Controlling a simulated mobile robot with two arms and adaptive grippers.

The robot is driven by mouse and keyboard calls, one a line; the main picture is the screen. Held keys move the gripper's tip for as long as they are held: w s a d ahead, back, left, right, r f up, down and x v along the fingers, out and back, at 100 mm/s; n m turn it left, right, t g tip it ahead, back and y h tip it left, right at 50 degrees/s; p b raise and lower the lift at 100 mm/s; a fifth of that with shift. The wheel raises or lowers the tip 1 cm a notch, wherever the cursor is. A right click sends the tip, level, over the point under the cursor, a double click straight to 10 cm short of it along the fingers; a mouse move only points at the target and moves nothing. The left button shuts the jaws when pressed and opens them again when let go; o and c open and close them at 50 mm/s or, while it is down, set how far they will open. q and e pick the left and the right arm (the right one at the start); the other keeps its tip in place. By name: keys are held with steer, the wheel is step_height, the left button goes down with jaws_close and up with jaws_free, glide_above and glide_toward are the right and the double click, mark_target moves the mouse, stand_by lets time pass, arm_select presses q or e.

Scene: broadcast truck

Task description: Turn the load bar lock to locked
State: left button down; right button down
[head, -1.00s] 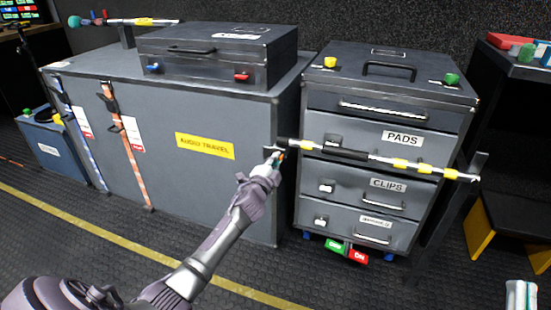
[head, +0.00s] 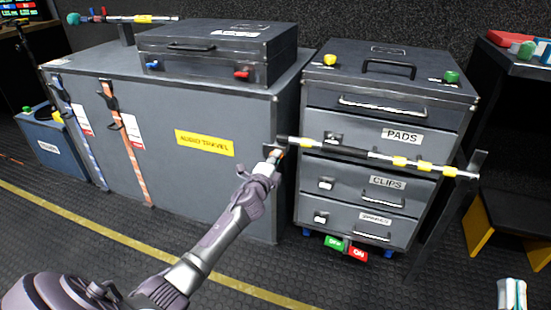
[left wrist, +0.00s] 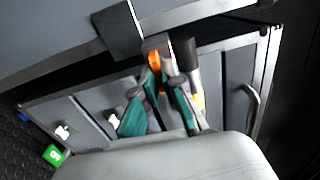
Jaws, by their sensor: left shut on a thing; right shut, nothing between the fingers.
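The load bar (head: 372,155), dark with yellow bands and a silver right part, runs across the front of the drawer cabinet. Its left end sits at a bracket on the large grey case's edge. My left gripper (head: 274,157) is at this end. In the left wrist view its teal fingers (left wrist: 158,88) are shut on a small orange lock lever (left wrist: 154,64) beside the bar's dark end (left wrist: 186,50). The fingers partly hide the lever, and I cannot read its lock position. My right gripper (head: 512,292) is shut and empty at the bottom right, mostly out of view.
The drawer cabinet (head: 318,186) has labelled drawers behind the bar. A green and red tag pair (head: 346,247) shows near the floor below it. The large grey case (head: 190,185) stands left. A post (head: 450,205) holds the bar's right end. The floor in front is clear.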

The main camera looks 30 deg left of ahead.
arm_select(q)
steer(key=shift+w+a+r, duration=0.1)
steer(key=shift+r, duration=0.25)
steer(key=c, duration=1.3)
jaws_free()
steer(key=shift+w+f, duration=0.15)
steer(key=shift+f, duration=0.05)
steer(key=v, duration=1.2)
